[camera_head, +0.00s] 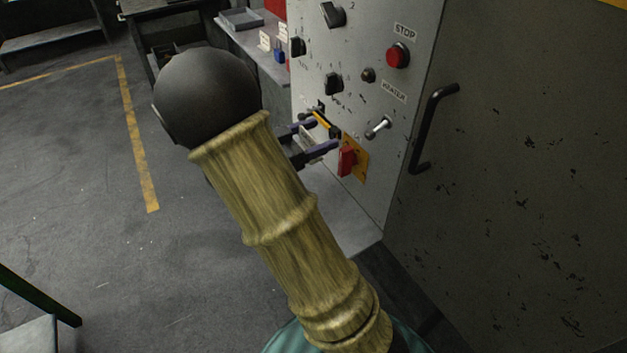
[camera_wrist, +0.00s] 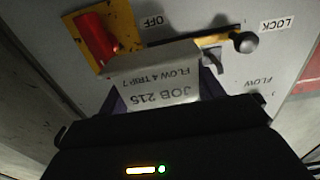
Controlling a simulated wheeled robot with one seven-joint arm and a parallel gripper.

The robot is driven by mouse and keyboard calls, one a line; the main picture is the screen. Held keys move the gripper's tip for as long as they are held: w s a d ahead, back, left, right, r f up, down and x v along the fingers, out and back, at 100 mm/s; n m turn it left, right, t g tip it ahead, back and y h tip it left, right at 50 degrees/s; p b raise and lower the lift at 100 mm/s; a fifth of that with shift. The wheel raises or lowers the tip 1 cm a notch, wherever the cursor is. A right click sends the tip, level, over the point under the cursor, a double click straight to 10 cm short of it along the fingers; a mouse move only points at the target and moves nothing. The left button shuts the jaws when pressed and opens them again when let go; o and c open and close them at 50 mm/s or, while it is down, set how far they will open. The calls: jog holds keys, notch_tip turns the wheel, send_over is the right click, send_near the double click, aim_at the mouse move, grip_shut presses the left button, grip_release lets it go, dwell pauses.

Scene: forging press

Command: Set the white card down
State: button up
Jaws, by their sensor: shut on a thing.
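The white card (camera_wrist: 155,75) is in the wrist view, printed "JOB 215" and "FLOW 4 TRIP 7", upside down in the picture. It looks bent, with an upper face and a lower face. My gripper (camera_wrist: 165,92) is shut on the card, with dark purple fingers at its two sides. In the head view my gripper (camera_head: 322,134) is in front of the grey control panel (camera_head: 350,115), left of a red switch handle (camera_head: 347,162). My arm hides part of the gripper there, and the card is hard to make out.
A grey bench (camera_head: 255,52) at the back holds a tray (camera_head: 241,19), small white cards (camera_head: 265,40) and a blue item (camera_head: 279,56).

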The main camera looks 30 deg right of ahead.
notch_tip(320, 180, down, 8)
jog(key=shift+w+f+b, duration=0.1)
jog(key=shift+f+b, duration=0.1)
jog(key=shift+b, duration=0.4)
jog(key=shift+f+b, duration=0.4)
jog(key=shift+f, duration=1.85)
jog(key=shift+f, duration=0.15)
jog(key=o, duration=0.9)
jog(key=shift+o, duration=0.2)
